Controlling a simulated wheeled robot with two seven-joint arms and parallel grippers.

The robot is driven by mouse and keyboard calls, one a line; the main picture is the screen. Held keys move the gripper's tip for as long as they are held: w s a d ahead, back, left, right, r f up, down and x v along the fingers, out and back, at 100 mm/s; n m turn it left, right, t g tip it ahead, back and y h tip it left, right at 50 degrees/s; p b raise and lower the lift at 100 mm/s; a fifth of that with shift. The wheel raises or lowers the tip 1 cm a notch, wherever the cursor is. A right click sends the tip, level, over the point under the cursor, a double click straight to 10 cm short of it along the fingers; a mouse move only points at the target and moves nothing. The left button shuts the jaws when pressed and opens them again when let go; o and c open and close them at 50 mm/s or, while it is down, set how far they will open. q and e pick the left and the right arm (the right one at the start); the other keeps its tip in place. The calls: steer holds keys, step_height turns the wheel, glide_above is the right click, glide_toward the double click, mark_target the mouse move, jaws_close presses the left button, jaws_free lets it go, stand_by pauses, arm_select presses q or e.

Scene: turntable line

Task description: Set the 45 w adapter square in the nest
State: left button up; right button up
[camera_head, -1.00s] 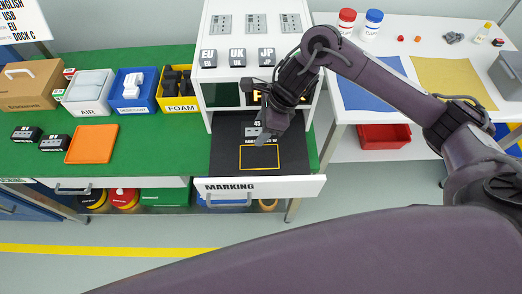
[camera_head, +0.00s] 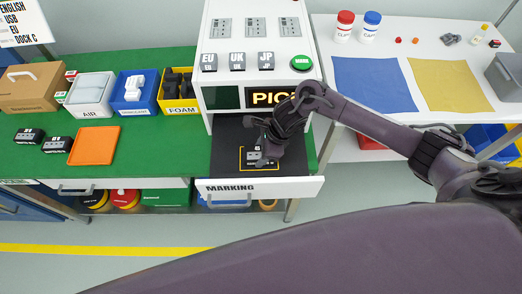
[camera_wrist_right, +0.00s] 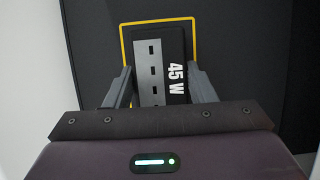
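The 45 W adapter (camera_wrist_right: 160,62) is a dark block with a grey slotted strip and white lettering. The nest is a yellow outline (camera_wrist_right: 124,40) on the black drawer floor. In the right wrist view the adapter lies within the outline, roughly parallel to its sides. Its lower end and any gap beneath it are hidden. My left gripper is not in view.
The nest is in the open MARKING drawer (camera_head: 225,140) under a white machine (camera_head: 257,35) with a green button (camera_head: 301,63). An orange tray (camera_head: 94,146) and two dark adapters (camera_head: 57,144) lie on the green bench to the left. A white table (camera_head: 440,95) stands right.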

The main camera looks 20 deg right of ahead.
steer(key=o, duration=0.4)
steer(key=shift+o, duration=0.2)
steer(key=b+v, duration=0.1)
steer(key=v, duration=1.1)
steer(key=shift+b, duration=0.4)
steer(key=shift+s, duration=0.1)
